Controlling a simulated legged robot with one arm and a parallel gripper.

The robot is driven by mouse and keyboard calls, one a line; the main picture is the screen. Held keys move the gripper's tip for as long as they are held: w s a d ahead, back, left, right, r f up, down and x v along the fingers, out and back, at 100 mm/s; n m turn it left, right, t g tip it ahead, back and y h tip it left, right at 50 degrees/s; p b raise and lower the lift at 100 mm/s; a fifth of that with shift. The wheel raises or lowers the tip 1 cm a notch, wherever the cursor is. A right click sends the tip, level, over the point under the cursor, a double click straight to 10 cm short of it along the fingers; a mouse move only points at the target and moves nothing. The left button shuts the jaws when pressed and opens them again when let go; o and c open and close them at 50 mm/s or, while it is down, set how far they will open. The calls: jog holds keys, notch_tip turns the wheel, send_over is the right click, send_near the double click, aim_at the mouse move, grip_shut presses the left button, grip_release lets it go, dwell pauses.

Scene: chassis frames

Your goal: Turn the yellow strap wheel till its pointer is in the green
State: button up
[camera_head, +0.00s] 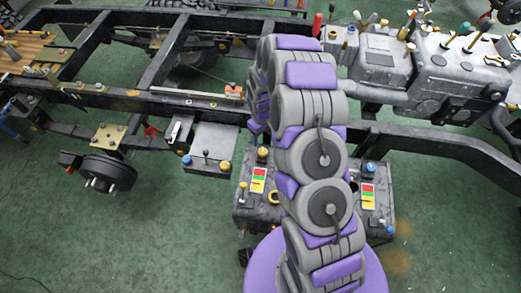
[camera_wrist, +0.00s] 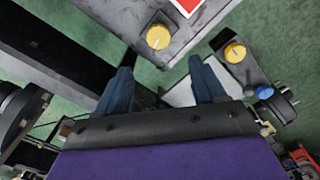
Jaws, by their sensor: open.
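In the wrist view a round yellow wheel (camera_wrist: 157,38) sits on top of a dark grey box (camera_wrist: 185,22), near its edge. A small dark mark shows on its face, but I cannot read where a pointer stands. A second yellow knob (camera_wrist: 235,53) sits on a smaller grey box beside it. I cannot tell for sure which is the strap wheel. My gripper (camera_wrist: 162,84) is open and empty, its two dark blue fingers apart below the yellow wheel in the picture. In the head view my arm hides my gripper.
In the head view, boxes with red, yellow and green labels (camera_head: 259,180) (camera_head: 368,196) stand either side of my arm. A small box (camera_head: 207,165) carries blue and yellow knobs and a lever. Dark chassis rails (camera_head: 160,55) run across. Green floor is free at front left.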

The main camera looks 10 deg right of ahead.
aim_at(262, 150)
notch_tip(262, 150, down, 11)
jog(key=shift+d+f+b, duration=0.1)
jog(key=shift+b, duration=0.95)
jog(key=c, duration=1.1)
